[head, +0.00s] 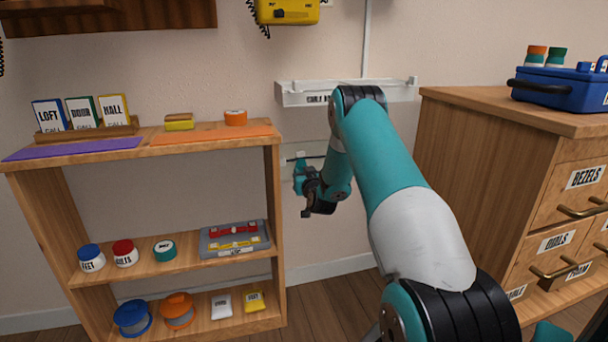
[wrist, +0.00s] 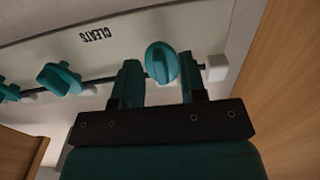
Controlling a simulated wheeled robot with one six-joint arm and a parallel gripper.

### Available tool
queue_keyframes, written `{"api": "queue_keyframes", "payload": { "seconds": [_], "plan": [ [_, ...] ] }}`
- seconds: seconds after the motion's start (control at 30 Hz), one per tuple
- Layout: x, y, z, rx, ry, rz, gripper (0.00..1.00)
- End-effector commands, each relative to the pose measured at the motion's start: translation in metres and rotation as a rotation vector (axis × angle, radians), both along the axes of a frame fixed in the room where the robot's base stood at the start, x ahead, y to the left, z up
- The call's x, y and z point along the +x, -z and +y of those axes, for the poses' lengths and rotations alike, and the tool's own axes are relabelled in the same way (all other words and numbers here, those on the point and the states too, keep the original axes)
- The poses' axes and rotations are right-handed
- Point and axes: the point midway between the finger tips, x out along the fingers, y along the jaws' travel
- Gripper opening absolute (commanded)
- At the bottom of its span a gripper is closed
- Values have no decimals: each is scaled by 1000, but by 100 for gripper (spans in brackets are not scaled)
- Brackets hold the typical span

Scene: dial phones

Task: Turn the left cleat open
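A pale panel marked CLEATS (wrist: 60,40) shows upside down in the wrist view, with a dark cord along it. The cleat at the right end of the row (wrist: 161,60), a teal knob, is the left one when the label is read upright. My gripper (wrist: 162,82) is open, its two teal fingers on either side of this cleat; I cannot tell whether they touch it. Two more teal cleats, a middle one (wrist: 60,78) and one at the picture's left edge (wrist: 8,92), lie farther left. In the head view my gripper (head: 304,180) is in front of the wall panel (head: 302,150), partly covering it.
A white block (wrist: 215,68) sits on the panel beside the right finger. In the head view, a wooden shelf (head: 275,200) stands close on the left and a wooden drawer cabinet (head: 470,170) on the right. A white ledge (head: 300,94) is above the panel.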

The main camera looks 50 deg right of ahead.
Motion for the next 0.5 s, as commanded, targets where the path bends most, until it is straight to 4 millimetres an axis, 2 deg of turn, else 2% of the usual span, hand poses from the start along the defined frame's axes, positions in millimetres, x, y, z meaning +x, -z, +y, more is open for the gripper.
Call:
{"api": "queue_keyframes", "payload": {
  "seconds": [0.1, 0.13, 0.27, 0.3, 0.5],
  "plan": [
    [0, 0, 0, 1, 0, 1, 38],
    [0, 0, 0, 1, 0, 1, 34],
    [0, 0, 0, 1, 0, 1, 4],
    [0, 0, 0, 1, 0, 1, 0],
    [0, 0, 0, -3, 0, 3, 0]
  ]
}}
